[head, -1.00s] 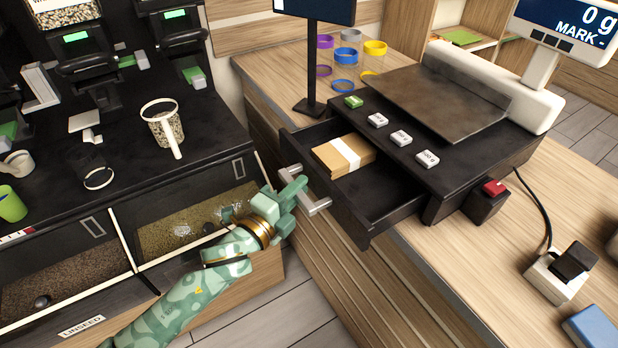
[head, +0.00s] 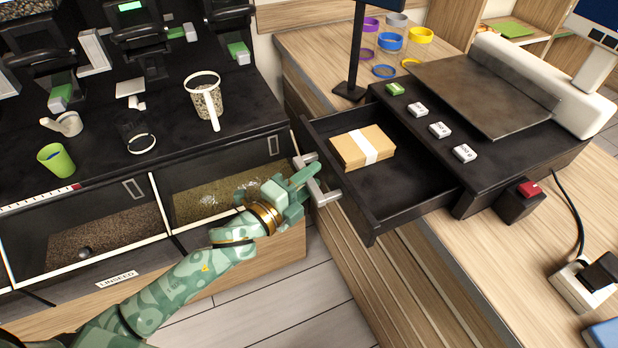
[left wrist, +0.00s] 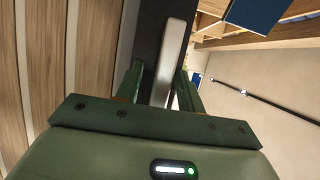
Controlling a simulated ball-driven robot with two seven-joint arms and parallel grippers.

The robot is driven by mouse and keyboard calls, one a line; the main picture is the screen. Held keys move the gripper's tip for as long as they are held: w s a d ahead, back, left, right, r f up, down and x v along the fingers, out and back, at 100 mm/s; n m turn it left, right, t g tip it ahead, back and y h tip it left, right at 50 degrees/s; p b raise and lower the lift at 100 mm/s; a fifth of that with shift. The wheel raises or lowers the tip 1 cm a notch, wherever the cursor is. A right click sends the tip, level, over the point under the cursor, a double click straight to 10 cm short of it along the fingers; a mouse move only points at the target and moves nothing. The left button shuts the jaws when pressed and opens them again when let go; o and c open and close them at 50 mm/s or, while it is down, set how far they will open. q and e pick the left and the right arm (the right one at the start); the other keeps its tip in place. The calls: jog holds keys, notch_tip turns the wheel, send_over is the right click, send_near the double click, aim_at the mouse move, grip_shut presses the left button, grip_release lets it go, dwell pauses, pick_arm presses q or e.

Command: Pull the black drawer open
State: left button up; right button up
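The black drawer (head: 408,212) stands pulled out of the black scale unit on the counter, its inside showing. A bundle of brown envelopes with a white band (head: 362,148) lies in it. The drawer's grey bar handle (head: 328,197) is on its front. My left gripper (head: 308,180) is at this handle. In the left wrist view the pale handle (left wrist: 173,45) runs between the two fingers (left wrist: 160,85), with a gap visible on the left side, so the fingers look open around it. My right gripper is not in view.
A red button box (head: 522,200) stands to the right. Black bins with grain (head: 105,240) are at left. Floor (head: 280,310) shows below between the bins and counter.

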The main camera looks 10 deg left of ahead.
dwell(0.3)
pick_arm(q)
jog(key=v, duration=1.6)
jog(key=shift+a, duration=0.2)
jog(key=shift+s, duration=0.1)
